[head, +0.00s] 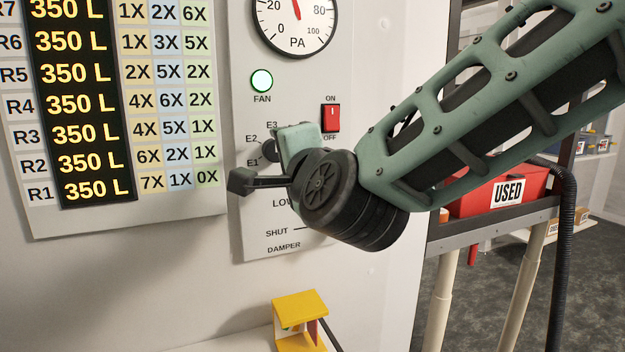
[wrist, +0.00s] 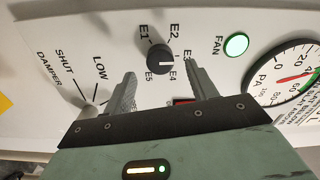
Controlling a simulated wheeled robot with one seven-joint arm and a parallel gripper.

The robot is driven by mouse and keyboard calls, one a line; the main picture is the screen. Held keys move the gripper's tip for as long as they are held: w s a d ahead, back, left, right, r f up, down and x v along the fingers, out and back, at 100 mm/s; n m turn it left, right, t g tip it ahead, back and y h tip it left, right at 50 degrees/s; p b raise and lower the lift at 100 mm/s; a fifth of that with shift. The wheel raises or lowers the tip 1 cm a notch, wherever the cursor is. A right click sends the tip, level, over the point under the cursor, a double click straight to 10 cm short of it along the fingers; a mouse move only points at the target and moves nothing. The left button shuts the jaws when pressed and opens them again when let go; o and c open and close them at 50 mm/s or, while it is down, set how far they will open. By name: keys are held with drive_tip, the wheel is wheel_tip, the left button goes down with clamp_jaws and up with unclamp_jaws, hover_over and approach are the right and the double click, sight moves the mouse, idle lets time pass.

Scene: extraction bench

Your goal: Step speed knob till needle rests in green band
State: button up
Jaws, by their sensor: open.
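The dark round speed knob (wrist: 160,59), with a pale mark on its face, sits on the panel among labels E1 to E5. My gripper (wrist: 161,83) is open, with one finger on each side of the knob in the wrist view; whether they touch it is unclear. In the head view my gripper (head: 257,163) covers most of the knob and its lower labels. The round PA gauge (head: 296,22) has a red needle pointing up and slightly left; its top is cut off. The gauge (wrist: 290,90) also shows in the wrist view, with a green band near the needle tip.
The damper control (wrist: 88,109) is beside the left finger. A readout board (head: 97,103) is at left. A yellow fixture (head: 300,305) stands below.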

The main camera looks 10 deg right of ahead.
drive_tip(key=b+v, duration=0.2)
drive_tip(key=v, duration=1.2)
drive_tip(key=s+a+f+n+g+y, duration=0.1)
drive_tip(key=s+a+f+n+g, duration=0.1)
drive_tip(key=f+n+g, duration=0.4)
drive_tip(key=s+a+f+n+g+y, duration=0.1)
drive_tip(key=s+f+n+g, duration=0.15)
drive_tip(key=f+n, duration=0.4)
drive_tip(key=s+d+f+n+g+h+p, duration=0.1)
drive_tip(key=s+d+f+n+g+h, duration=0.5)
drive_tip(key=s+d+f+g, duration=0.3)
wheel_tip(320, 180, down, 3)
drive_tip(key=d+n, duration=0.1)
drive_tip(key=d, duration=0.2)
drive_tip(key=shift+s+n, duration=0.15)
drive_tip(key=shift+n, duration=0.2)
drive_tip(key=shift+f, duration=0.15)
idle(1.8)
